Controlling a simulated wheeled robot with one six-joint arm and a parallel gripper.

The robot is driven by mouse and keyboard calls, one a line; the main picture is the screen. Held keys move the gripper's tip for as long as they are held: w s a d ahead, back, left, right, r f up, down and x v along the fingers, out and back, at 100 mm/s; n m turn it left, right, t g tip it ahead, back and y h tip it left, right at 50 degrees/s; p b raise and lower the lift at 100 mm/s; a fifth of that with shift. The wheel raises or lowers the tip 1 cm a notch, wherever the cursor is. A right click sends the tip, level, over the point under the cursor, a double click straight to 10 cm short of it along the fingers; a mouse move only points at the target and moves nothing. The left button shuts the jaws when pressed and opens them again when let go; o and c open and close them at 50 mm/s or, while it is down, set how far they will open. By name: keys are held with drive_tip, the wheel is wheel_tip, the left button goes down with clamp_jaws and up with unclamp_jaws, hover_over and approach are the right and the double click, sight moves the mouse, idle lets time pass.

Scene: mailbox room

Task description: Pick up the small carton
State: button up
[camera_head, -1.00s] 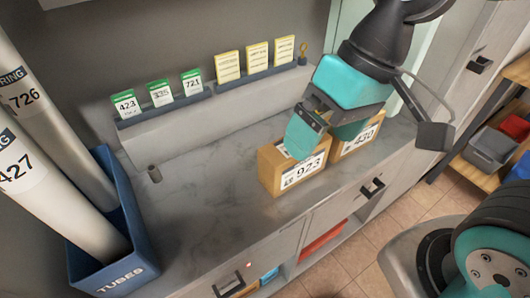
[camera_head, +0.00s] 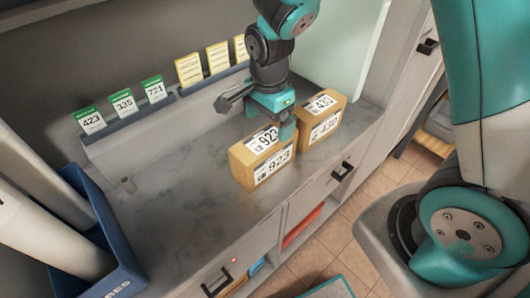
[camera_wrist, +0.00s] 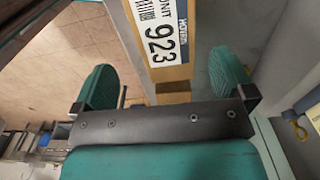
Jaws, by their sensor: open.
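Two brown cartons of similar size stand side by side on the grey marbled counter (camera_head: 185,222). The nearer carton (camera_head: 247,170) is labelled 923; the other carton (camera_head: 328,128) has a label that looks like 430. My gripper (camera_head: 287,130) points down at the right end of the 923 carton, by the gap between the cartons. In the wrist view my gripper (camera_wrist: 163,82) is open, with its teal fingers either side of the 923 carton (camera_wrist: 172,74). I cannot tell whether a finger touches it. A smaller brown patch shows below the label, partly hidden by the gripper.
A blue bin (camera_head: 105,225) with white tubes stands at the left. A raised ledge (camera_head: 150,133) at the back holds green and yellow cards. Drawer handles (camera_head: 342,171) stick out in front. The counter's left middle is clear.

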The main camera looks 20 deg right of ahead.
sight(268, 139)
wheel_tip(268, 139, down, 4)
drive_tip(key=shift+f, duration=0.15)
drive_tip(key=shift+w+a+f+p, duration=0.1)
drive_tip(key=shift+a+f+p, duration=0.2)
drive_tip(key=shift+f, duration=1)
drive_tip(key=shift+w+a+f+p, duration=0.1)
drive_tip(key=shift+f+p, duration=0.3)
drive_tip(key=shift+f, duration=0.9)
drive_tip(key=c, duration=1)
drive_tip(key=shift+c, duration=0.7)
drive_tip(key=shift+r, duration=0.15)
